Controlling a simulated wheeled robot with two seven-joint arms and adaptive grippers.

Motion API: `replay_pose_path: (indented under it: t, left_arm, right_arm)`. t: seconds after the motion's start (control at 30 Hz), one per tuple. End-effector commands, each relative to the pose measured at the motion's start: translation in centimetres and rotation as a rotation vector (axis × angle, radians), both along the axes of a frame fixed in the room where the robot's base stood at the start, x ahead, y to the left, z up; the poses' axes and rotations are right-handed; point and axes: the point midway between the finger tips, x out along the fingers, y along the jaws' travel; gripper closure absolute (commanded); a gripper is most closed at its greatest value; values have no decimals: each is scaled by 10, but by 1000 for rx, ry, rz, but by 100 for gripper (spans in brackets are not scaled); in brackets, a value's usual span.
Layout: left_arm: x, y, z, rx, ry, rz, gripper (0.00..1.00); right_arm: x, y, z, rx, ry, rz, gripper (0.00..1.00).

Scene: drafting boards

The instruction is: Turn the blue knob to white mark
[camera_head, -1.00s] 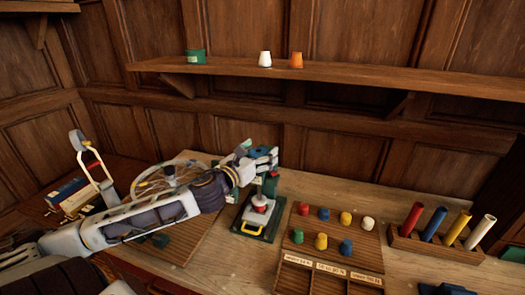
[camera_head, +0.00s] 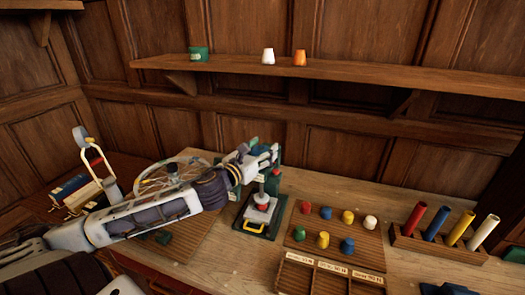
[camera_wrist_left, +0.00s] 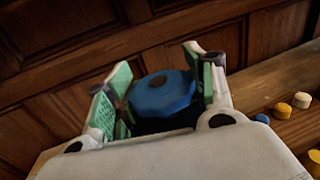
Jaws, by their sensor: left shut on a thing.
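The blue knob (camera_wrist_left: 162,93) shows in the left wrist view, between the two green-padded fingers of my left gripper (camera_wrist_left: 160,92). The fingers are shut on its sides. The knob is hidden behind the gripper there. I cannot make out the white mark in either view. My right gripper is not in view.
Right of the fixture, a wooden board (camera_head: 299,236) carries several coloured pegs above labelled compartments. A rack (camera_head: 437,247) holds coloured tubes farther right. A wire wheel (camera_head: 172,171) stands behind my left arm. A shelf (camera_head: 350,73) with small cups runs along the wall.

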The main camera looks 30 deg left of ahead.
Motion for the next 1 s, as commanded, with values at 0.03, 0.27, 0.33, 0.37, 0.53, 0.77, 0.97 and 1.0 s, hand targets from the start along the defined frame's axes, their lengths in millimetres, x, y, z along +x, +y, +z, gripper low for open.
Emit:
replay_pose_path:
  t: [0.03,0.27,0.33,0.37,0.53,0.77,0.97,1.0]
  left_arm:
    - [0,0,0,0,-1,2,70]
    - [0,-1,1,-1,-1,31,70]
    - [0,0,1,0,-1,47,70]
    - [0,-1,1,0,-1,53,70]
    - [0,0,2,0,-2,104,70]
    - [0,0,2,0,-2,185,70]
    - [0,1,2,-2,-1,257,70]
    - [0,1,2,-2,-1,271,70]
  right_arm:
    - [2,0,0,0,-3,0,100]
    - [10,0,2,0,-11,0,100]
    - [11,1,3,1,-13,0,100]
    - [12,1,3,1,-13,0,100]
    - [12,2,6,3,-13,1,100]
    - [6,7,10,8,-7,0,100]
    - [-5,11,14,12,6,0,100]
    - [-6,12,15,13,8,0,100]
